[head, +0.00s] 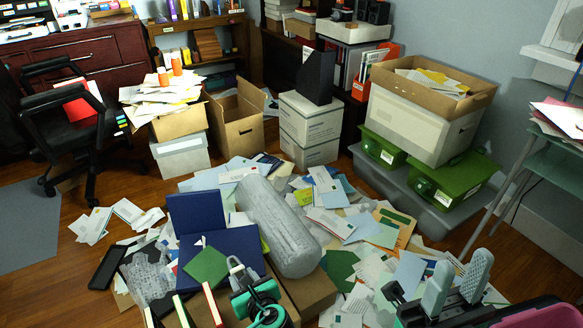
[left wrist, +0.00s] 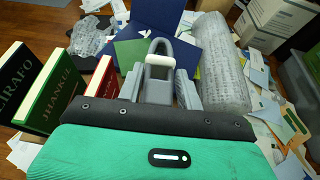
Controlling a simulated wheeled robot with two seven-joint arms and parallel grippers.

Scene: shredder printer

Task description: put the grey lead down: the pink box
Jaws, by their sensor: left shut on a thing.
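My left gripper (head: 250,284) is low at the front, above the littered floor. In the left wrist view its fingers (left wrist: 160,82) are closed around a grey lead (left wrist: 158,45), which stands up as a loop with a pale band across it. The loop of the lead also shows in the head view (head: 236,264). My right gripper (head: 457,274) is at the lower right, with its two grey fingers apart and nothing seen between them.
A grey bubble-wrapped roll (head: 278,225) and dark blue folders (head: 222,255) lie among scattered papers. Upright books (left wrist: 58,88) stand close left of my left gripper. Green crates (head: 455,180) and an open carton (head: 420,110) stand at right. Bare floor shows at left.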

